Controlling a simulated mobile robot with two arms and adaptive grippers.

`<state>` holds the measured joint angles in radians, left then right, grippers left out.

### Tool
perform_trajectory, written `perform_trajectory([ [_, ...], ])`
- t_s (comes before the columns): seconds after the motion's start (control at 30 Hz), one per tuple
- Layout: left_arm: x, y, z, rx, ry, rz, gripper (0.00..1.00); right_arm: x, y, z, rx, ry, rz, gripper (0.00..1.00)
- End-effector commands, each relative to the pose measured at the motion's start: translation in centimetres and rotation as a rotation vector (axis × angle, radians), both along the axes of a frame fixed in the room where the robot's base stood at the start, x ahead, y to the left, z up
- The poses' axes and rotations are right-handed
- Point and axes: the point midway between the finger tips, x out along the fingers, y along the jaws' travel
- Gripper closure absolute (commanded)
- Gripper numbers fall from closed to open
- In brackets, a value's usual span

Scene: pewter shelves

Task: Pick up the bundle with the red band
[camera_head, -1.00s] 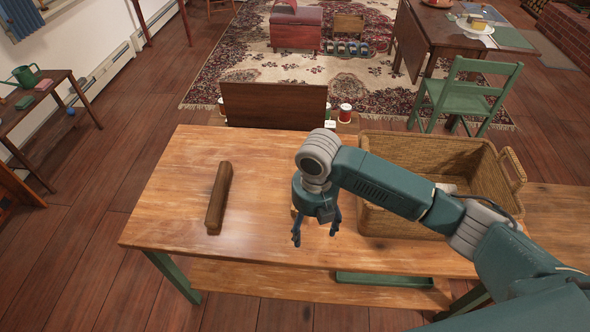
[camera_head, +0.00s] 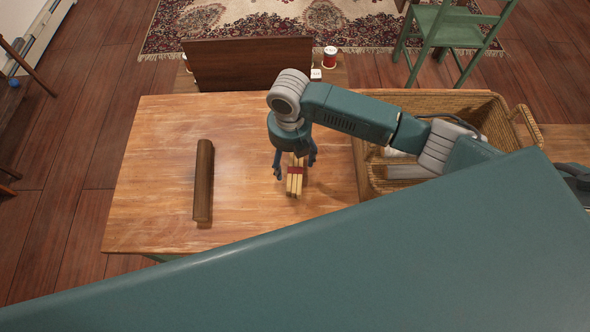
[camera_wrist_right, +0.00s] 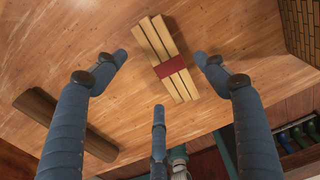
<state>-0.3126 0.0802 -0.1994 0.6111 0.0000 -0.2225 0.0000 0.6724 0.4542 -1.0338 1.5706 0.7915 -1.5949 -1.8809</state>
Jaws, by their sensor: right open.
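The bundle (camera_head: 294,181) is a few pale wooden sticks held by a red band, lying on the wooden table. In the right wrist view the bundle (camera_wrist_right: 163,58) lies beyond the fingertips, with its red band towards the right finger. My right gripper (camera_head: 295,170) is over the bundle, its fingers spread to either side. In the right wrist view my right gripper (camera_wrist_right: 160,70) is open and empty, with a clear gap to the bundle. My left gripper is not in view. Part of the bundle is hidden by my right gripper in the head view.
A dark brown wooden bar (camera_head: 203,180) lies on the table (camera_head: 150,170), left of the bundle. A wicker basket (camera_head: 362,172) stands to the right, partly behind my right arm. A dark wooden panel (camera_head: 245,63) stands behind the table. The tabletop around the bundle is clear.

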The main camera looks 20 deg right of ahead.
Motion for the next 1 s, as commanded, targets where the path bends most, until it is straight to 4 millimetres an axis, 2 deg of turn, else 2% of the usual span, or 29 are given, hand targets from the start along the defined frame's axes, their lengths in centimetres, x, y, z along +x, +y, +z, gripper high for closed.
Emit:
perform_trajectory([
  [0.17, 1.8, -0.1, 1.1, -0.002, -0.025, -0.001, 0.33, -0.7, 0.0, -1.6, -0.001, 0.005, 0.000, 0.28],
  [0.3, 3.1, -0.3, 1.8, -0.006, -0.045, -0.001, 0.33, -1.0, 0.0, -3.8, -0.001, 0.003, -0.001, 0.28],
  [0.47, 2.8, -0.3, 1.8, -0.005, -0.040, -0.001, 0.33, -1.0, -0.1, -5.2, -0.001, 0.000, 0.001, 0.28],
  [0.67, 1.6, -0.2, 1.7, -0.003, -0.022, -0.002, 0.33, -0.9, -0.1, -5.3, 0.000, -0.001, 0.001, 0.28],
  [0.77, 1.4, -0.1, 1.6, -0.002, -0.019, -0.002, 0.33, -0.9, -0.1, -5.3, 0.000, -0.001, 0.001, 0.44],
  [0.93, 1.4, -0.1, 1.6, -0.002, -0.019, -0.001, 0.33, -0.9, -0.1, -5.3, -0.001, -0.002, 0.001, 0.78],
  [1.0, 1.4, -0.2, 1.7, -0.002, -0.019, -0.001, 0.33, -0.9, 0.0, -5.3, -0.001, -0.002, 0.001, 0.80],
])
